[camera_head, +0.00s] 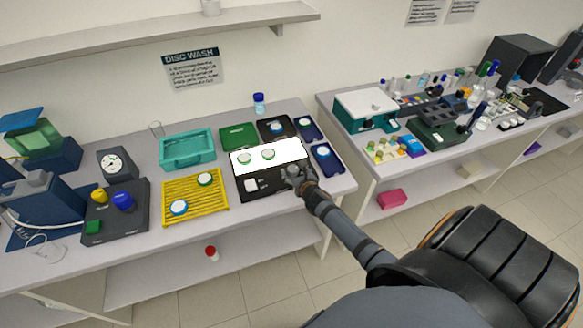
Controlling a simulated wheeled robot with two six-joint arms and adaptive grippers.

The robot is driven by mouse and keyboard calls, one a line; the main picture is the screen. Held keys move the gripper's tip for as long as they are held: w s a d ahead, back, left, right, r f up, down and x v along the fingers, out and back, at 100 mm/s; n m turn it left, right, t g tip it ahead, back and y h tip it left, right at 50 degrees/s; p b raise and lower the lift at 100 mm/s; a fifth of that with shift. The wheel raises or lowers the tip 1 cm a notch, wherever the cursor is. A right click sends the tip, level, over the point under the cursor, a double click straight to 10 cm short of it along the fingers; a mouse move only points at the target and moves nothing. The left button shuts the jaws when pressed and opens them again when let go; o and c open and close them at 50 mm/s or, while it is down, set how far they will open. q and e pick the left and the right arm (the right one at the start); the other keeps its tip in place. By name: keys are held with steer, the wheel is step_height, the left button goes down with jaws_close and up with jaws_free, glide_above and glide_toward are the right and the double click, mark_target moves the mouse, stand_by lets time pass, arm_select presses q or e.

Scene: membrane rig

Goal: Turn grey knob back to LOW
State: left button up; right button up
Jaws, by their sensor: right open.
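My right arm reaches in from the lower right. Its gripper (293,177) is at the right part of the front panel of a black unit (268,188) with a white top plate (287,154). The gripper is open. I cannot make out the grey knob apart from the gripper, which covers that part of the panel, so its setting does not show. My left gripper is not in view.
Two white-and-green discs (268,155) lie on the white plate. A yellow rack (196,208) with discs stands left, a teal tray (187,162) behind it. A dark blue tray (324,170) stands close right of the gripper. A dark box with coloured knobs (122,200) is farther left.

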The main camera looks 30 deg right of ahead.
steer(key=shift+x, duration=0.8)
steer(key=shift+w+d+f, duration=0.2)
steer(key=shift+w+d, duration=0.05)
steer(key=shift+w, duration=0.15)
steer(key=c, duration=1.2)
